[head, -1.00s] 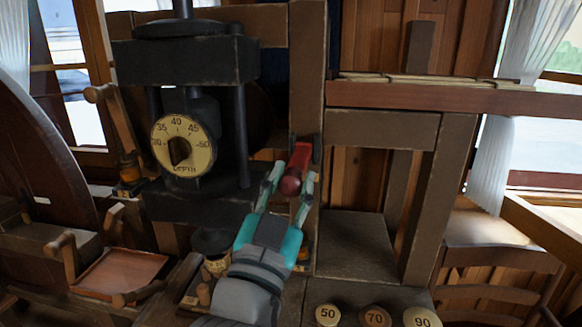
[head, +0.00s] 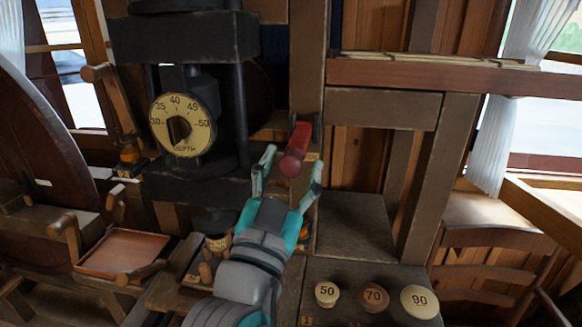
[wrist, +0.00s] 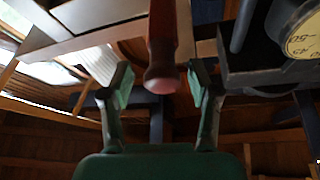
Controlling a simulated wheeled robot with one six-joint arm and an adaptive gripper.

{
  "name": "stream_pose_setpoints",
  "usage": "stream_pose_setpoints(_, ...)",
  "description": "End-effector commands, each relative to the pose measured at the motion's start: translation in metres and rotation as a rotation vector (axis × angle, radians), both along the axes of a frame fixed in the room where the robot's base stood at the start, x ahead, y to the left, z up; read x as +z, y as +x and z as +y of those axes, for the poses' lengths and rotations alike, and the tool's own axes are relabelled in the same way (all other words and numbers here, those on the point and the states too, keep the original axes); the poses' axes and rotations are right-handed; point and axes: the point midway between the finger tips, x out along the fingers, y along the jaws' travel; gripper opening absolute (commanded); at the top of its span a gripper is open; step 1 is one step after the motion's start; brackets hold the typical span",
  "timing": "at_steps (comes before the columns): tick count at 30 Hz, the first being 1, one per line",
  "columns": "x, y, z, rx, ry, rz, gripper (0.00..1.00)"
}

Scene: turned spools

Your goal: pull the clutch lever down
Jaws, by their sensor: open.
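The clutch lever, as I take it, has a red handle (head: 297,150) with a rounded end. It is mounted on the upright wooden post (head: 307,75) and points out toward me and slightly down. My gripper (head: 292,162) is open, with one teal fingertip on each side of the handle's end. In the wrist view the handle (wrist: 162,50) hangs between the spread fingertips (wrist: 160,78), with gaps visible on both sides. The lever's mount is partly hidden behind the handle.
A black press with a round depth dial (head: 183,124) stands left of the lever. A wooden-handled lever (head: 113,100) is farther left. Knobs marked 50 (head: 327,294), 70 (head: 375,297) and 90 (head: 420,301) sit at lower right. A wooden beam (head: 450,87) crosses on the right.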

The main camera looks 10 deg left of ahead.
Motion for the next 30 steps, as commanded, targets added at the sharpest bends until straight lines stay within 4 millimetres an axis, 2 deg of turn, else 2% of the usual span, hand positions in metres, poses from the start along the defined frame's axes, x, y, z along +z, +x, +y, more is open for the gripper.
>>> stream_pose_setpoints(4,-0.001,-0.003,0.001,0.002,0.000,-0.002,0.61)
stream_pose_setpoints(8,-0.006,-0.016,0.004,0.004,-0.001,-0.001,0.61)
stream_pose_setpoints(21,-0.039,-0.090,0.018,0.003,-0.002,0.001,0.61)
stream_pose_setpoints(30,-0.047,-0.109,0.020,0.000,0.000,0.000,0.61)
